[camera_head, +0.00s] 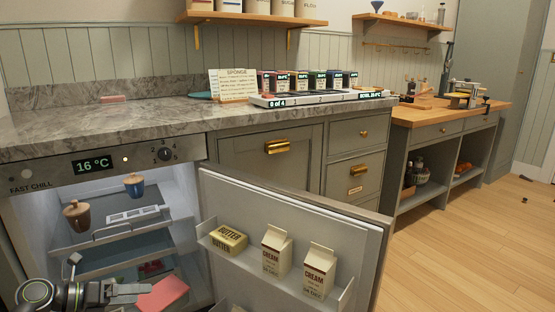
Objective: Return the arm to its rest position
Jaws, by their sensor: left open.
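My left gripper (132,293) is at the bottom left, in front of the open fridge (190,195). It is open, and I see nothing held in it. A pink-red flat item (164,292) shows just right of its fingertips; I cannot tell whether they touch. A brown lidded cup (77,216) and a blue cup (134,186) stand on the upper fridge shelf, beside a white slotted tray (133,216). My right gripper is not in view.
The open fridge door (290,222) carries a butter box (229,239) and two cream cartons (276,250), (319,271). A marble counter (120,125) runs above, with a rack of several dark containers (315,97). A wooden workbench (440,115) stands right. The right floor (470,240) is mostly clear.

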